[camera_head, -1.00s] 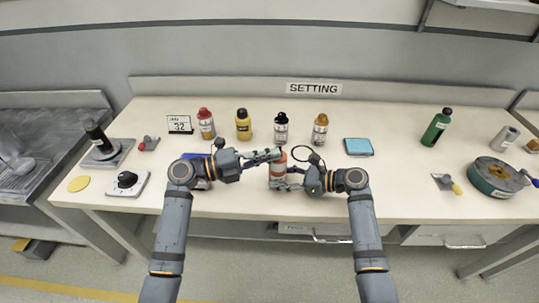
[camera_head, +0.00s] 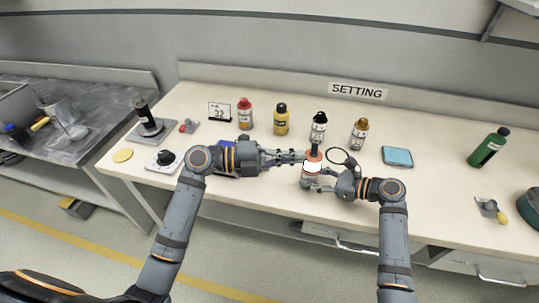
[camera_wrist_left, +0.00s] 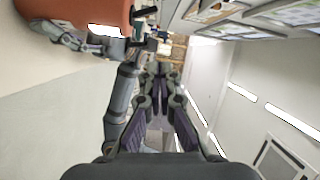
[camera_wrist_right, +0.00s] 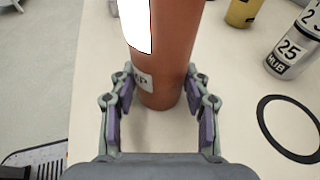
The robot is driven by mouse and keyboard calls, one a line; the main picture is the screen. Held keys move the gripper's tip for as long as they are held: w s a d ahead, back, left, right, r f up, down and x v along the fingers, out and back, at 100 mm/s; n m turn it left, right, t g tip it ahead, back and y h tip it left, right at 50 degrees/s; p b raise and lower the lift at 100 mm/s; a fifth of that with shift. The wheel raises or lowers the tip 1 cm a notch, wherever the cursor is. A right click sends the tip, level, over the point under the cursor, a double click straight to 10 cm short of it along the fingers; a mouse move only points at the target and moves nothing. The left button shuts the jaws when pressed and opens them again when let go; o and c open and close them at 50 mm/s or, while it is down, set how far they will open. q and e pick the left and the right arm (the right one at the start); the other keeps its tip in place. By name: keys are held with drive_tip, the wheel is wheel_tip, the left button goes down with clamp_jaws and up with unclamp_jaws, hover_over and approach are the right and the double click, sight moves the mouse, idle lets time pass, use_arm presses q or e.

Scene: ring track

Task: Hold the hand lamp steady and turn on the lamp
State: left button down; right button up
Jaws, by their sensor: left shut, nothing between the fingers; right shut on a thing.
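The hand lamp (camera_head: 313,167) is an orange-red cylinder standing upright near the front middle of the table, with a bright white panel. My right gripper (camera_head: 316,185) is shut around its lower part. The right wrist view shows the lamp (camera_wrist_right: 178,50) between both fingers (camera_wrist_right: 160,112), with a small label partly readable. My left gripper (camera_head: 300,156) is shut and empty, its tips close to the lamp's upper left side; contact cannot be told. In the left wrist view the lamp (camera_wrist_left: 85,10) lies at the upper left, beside the closed fingers (camera_wrist_left: 160,75).
A black ring (camera_head: 342,157) lies right of the lamp. Several bottles stand behind, including a red one (camera_head: 245,115) and a black-and-white one (camera_head: 318,130). A blue item (camera_head: 225,145) sits near my left arm.

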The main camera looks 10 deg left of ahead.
drive_tip(key=shift+a, duration=0.1)
use_arm(q)
drive_tip(key=v, duration=0.7)
drive_tip(key=shift+w, duration=0.15)
drive_tip(key=shift+a+r, duration=0.1)
drive_tip(key=shift+r, duration=0.05)
use_arm(e)
drive_tip(key=o, duration=0.9)
drive_tip(key=v, duration=1.1)
drive_tip(key=shift+s+d+r, duration=0.15)
drive_tip(key=shift+d+r, duration=0.05)
drive_tip(key=shift+d, duration=0.25)
drive_tip(key=shift+s+f, duration=0.1)
